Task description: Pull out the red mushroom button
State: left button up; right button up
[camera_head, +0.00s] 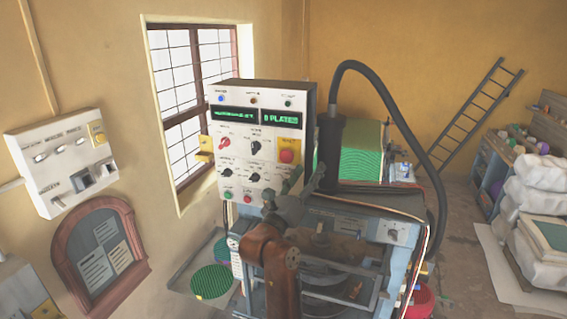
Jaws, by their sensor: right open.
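The red mushroom button (287,156) sits on a yellow square plate at the right side of the control box's front face. The control box (239,150) is a pale upright cabinet with green displays, knobs and small lamps. My right gripper (300,178) is dark grey, open and empty. My left gripper is not in view.
The press (365,235) stands below and right of the box. A thick black hose (388,90) arches over it. A wall panel (62,160) hangs at the left. Green plates (211,282) are stacked low at the left. White sacks (535,200) lie at the far right.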

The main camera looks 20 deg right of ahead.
aim_at(286, 158)
jog(key=w+a+y, duration=0.3)
jog(key=a+y, duration=0.3)
jog(key=a, duration=0.3)
jog(key=p+x, duration=0.2)
jog(key=x, duration=0.4)
jog(key=shift+d+p, duration=0.15)
jog(key=shift+p, duration=0.15)
jog(key=shift+x, duration=0.85)
jog(key=shift+f, duration=0.2)
grip_shut()
